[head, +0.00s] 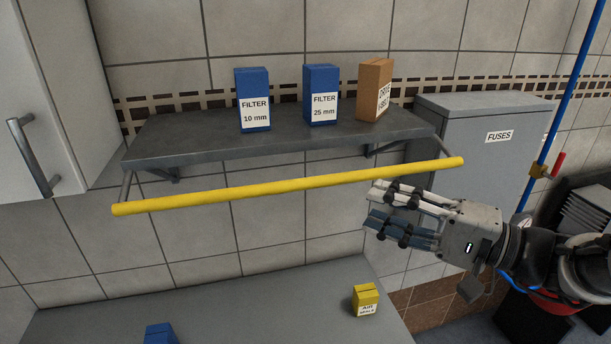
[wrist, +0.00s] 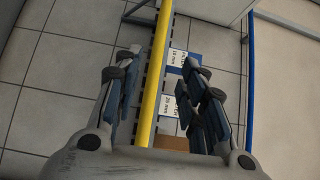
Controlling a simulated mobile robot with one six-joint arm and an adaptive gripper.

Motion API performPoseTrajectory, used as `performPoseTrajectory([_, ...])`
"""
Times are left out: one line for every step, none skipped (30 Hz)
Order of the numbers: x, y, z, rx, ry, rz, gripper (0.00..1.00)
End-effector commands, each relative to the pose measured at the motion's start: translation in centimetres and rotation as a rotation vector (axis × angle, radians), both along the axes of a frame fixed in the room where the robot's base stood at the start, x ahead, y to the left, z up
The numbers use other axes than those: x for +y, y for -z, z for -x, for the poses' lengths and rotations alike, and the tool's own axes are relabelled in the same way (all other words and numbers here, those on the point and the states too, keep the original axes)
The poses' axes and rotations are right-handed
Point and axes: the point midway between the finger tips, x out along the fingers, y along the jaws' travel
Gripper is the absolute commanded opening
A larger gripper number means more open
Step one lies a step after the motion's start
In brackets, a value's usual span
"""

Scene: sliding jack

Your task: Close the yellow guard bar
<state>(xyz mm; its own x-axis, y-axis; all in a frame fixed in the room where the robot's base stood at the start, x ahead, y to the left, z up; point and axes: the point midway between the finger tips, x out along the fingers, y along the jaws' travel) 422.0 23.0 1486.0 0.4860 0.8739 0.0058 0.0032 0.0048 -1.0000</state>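The yellow guard bar (head: 285,187) runs lengthwise in front of the grey shelf (head: 200,150), standing out from its front edge. An end arm at each side joins it to the shelf. My gripper (head: 372,205) is open and empty, just below the bar's right half in the head view, its fingers pointing left. In the wrist view the bar (wrist: 155,85) passes between the two spread fingers in the picture and appears to lie beyond them. No contact is visible, and the exact gap cannot be told.
Two blue filter boxes (head: 253,98) (head: 322,95) and a brown box (head: 374,88) stand on the shelf. A grey fuse cabinet (head: 470,150) is at right, with a blue pipe (head: 565,100) beyond. A yellow box (head: 365,299) stands on the grey worktop (head: 250,310) below.

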Motion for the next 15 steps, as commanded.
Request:
performPoseTrajectory([1.2, -0.1, -0.4, -0.001, -0.008, 0.001, 0.38])
performPoseTrajectory([1.8, -0.1, -0.8, -0.001, -0.008, 0.001, 0.38])
performPoseTrajectory([2.6, -0.1, -1.2, 0.000, -0.009, 0.001, 0.38])
performPoseTrajectory([3.2, -0.1, -1.5, 0.000, -0.009, 0.001, 0.38])
performPoseTrajectory([3.7, -0.1, -1.8, 0.000, -0.009, 0.001, 0.38])
performPoseTrajectory([4.5, -0.1, -2.3, 0.000, -0.009, 0.001, 0.38])
performPoseTrajectory([5.1, -0.1, -2.6, 0.001, -0.010, 0.002, 0.38])
performPoseTrajectory([5.7, -0.1, -2.9, 0.000, -0.009, 0.001, 0.38])
performPoseTrajectory([6.4, -0.1, -3.3, 0.000, -0.009, 0.002, 0.38])
performPoseTrajectory([7.1, -0.1, -3.6, 0.000, -0.009, 0.001, 0.38])
performPoseTrajectory([7.6, -0.1, -3.9, 0.000, -0.009, 0.002, 0.38])
performPoseTrajectory([8.3, -0.1, -4.3, 0.000, -0.008, 0.002, 0.38])
performPoseTrajectory([8.8, -0.1, -4.6, 0.000, -0.009, 0.002, 0.38])
performPoseTrajectory([9.3, -0.1, -4.9, 0.000, -0.008, 0.002, 0.38])
performPoseTrajectory([9.9, -0.1, -5.2, 0.001, -0.008, 0.002, 0.38])
